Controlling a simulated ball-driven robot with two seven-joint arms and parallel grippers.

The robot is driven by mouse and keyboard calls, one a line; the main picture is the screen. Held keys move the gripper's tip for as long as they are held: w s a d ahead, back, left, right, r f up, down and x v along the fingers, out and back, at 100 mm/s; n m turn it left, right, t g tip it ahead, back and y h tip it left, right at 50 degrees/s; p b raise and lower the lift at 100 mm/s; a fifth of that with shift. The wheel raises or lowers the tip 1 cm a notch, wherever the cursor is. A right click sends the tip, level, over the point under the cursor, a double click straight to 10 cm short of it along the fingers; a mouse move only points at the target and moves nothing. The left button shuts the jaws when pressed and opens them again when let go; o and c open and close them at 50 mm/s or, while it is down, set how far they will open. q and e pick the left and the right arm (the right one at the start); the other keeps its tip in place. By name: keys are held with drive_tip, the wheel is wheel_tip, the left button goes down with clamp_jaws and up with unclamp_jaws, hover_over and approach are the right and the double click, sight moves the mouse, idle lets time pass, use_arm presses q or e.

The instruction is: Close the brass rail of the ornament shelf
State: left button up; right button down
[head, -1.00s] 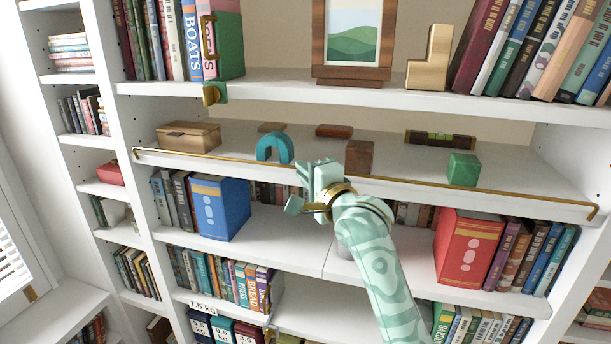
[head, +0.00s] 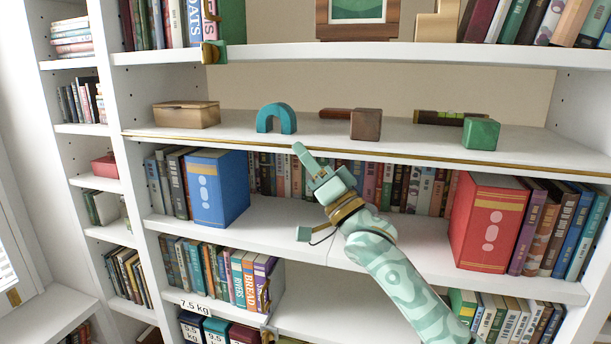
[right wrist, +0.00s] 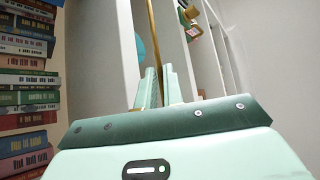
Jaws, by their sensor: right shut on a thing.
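The ornament shelf (head: 230,133) is a white board. The thin brass rail (head: 200,139) runs along its front edge, looking low and close to the board. My right gripper (head: 299,149) reaches up from below to the rail left of the middle, with its fingertips at the shelf edge. In the right wrist view the rail (right wrist: 153,35) comes down to the gripper (right wrist: 160,85), whose fingers are close together on it. The fingers hide the exact contact.
On the shelf behind the rail stand a wooden box (head: 187,114), a teal arch (head: 277,118), a brown cube (head: 366,124), a spirit level (head: 450,117) and a green cube (head: 481,134). Below are a blue box file (head: 216,188), a red one (head: 487,225) and books.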

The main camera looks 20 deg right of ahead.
drive_tip(key=shift+w+d+f+n+g+y+b, duration=0.1)
drive_tip(key=shift+f+n+g+y+b, duration=0.35)
drive_tip(key=shift+n+y+b, duration=0.85)
drive_tip(key=shift+f+n+g+y+b, duration=0.1)
drive_tip(key=shift+n+g+y+b, duration=0.8)
drive_tip(key=shift+n, duration=0.75)
drive_tip(key=shift+w+d+f+n+g+y+b, duration=0.1)
drive_tip(key=shift+f+n+g+y+b, duration=0.25)
drive_tip(key=shift+n+y+b, duration=0.75)
drive_tip(key=shift+a+n+y+p, duration=0.1)
drive_tip(key=shift+n+y+p, duration=0.25)
drive_tip(key=shift+n, duration=0.1)
drive_tip(key=c, duration=1.8)
unclamp_jaws()
